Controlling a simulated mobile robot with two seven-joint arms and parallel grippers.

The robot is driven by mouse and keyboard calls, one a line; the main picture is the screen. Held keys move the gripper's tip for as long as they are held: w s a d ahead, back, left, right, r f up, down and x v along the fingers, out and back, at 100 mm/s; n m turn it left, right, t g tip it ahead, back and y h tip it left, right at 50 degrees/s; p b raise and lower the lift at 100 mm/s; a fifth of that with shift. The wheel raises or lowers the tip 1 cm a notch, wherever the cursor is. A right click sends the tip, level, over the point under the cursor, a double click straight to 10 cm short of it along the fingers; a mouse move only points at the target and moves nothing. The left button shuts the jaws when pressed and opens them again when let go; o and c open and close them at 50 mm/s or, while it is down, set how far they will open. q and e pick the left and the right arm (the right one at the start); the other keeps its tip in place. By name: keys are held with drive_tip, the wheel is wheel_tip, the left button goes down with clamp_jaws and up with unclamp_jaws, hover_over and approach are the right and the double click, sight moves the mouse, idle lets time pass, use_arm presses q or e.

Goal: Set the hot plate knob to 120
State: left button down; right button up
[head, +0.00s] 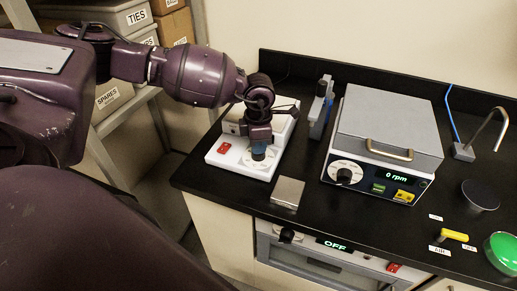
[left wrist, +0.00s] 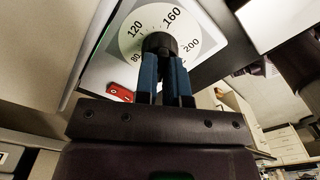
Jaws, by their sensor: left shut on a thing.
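The hot plate (head: 222,160) is a white unit at the left end of the black bench. Its black knob (left wrist: 160,43) sits at the centre of a white dial (left wrist: 186,22) marked 80, 120, 160 and 200 in the left wrist view. My left gripper (head: 259,152) reaches down over the front of the hot plate. Its blue fingers (left wrist: 163,65) are shut on the knob, one on each side. The fingers and the viewing angle hide the knob's pointer, so I cannot tell its setting. My right gripper is in neither view.
A red switch (head: 224,147) is left of the dial. A grey square block (head: 288,192) lies in front of the hot plate. A grey-lidded unit (head: 388,130) reading 0 rpm stands to the right. A blue-and-grey upright device (head: 321,108) stands between them. A shelf with boxes is at the left.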

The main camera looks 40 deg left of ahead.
use_arm(q)
drive_tip(key=m, duration=0.3)
drive_tip(key=shift+m, duration=0.4)
drive_tip(key=m, duration=0.3)
drive_tip(key=shift+m, duration=0.3)
drive_tip(key=m, duration=0.3)
drive_tip(key=shift+m, duration=0.3)
drive_tip(key=m, duration=1.1)
drive_tip(key=shift+m, duration=1)
drive_tip(key=c, duration=1.2)
unclamp_jaws()
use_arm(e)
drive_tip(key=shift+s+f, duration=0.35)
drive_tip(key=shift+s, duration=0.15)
